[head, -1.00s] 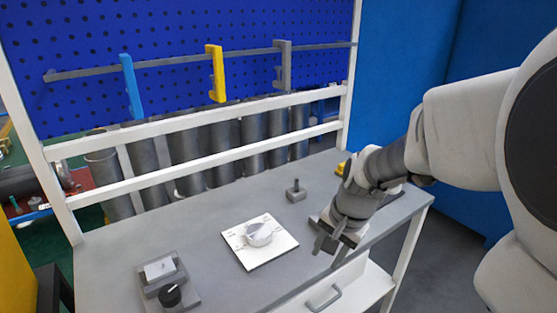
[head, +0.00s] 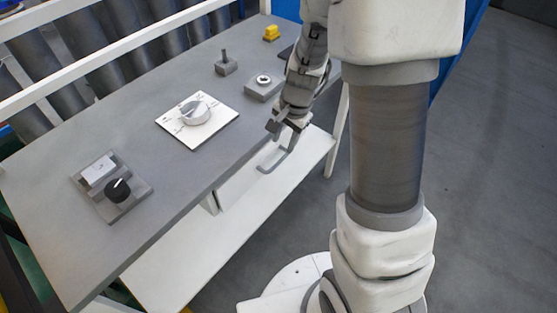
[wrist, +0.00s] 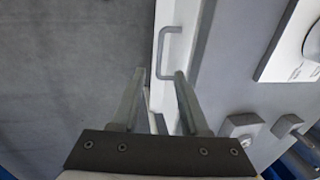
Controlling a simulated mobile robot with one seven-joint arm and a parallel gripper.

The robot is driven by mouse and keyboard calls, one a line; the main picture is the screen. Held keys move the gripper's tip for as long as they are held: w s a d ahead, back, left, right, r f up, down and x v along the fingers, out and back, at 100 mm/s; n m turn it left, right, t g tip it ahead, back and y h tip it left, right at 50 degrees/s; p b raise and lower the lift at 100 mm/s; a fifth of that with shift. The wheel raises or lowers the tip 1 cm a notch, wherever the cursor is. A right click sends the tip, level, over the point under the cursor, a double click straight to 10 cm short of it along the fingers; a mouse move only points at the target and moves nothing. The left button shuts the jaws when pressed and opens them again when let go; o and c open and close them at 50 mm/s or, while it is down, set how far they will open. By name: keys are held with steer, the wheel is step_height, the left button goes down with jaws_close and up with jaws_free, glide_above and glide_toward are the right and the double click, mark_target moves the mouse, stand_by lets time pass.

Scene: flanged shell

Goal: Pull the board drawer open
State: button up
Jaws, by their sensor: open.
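The drawer is below the front edge of the grey tabletop, with a white front (wrist: 160,28) in the wrist view. Its grey U-shaped handle (head: 280,158) sticks out in the head view, and the handle (wrist: 164,50) also shows in the wrist view. The drawer looks shut, but my arm hides part of its front. My gripper (head: 284,128) is open and empty at the table's front edge, close to the handle's far end. In the wrist view my gripper's (wrist: 159,73) fingertips lie either side of the handle's near end; I cannot tell whether they touch it.
The grey tabletop (head: 90,230) carries a white dial plate (head: 170,128), a box with a black knob (head: 118,190), small grey blocks (head: 226,66) and a yellow piece (head: 271,33). A white lower shelf (head: 165,270) lies underneath. The floor (head: 480,180) at right is clear.

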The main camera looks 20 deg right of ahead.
mark_target(277, 163)
steer(key=f, duration=0.3)
steer(key=w+f+b, duration=0.1)
steer(key=f, duration=0.2)
steer(key=a+f+b, duration=0.1)
steer(key=f, duration=0.2)
steer(key=shift+w+f, duration=0.2)
steer(key=shift+w, duration=0.05)
steer(key=shift+c, duration=0.3)
jaws_close()
stand_by(0.6)
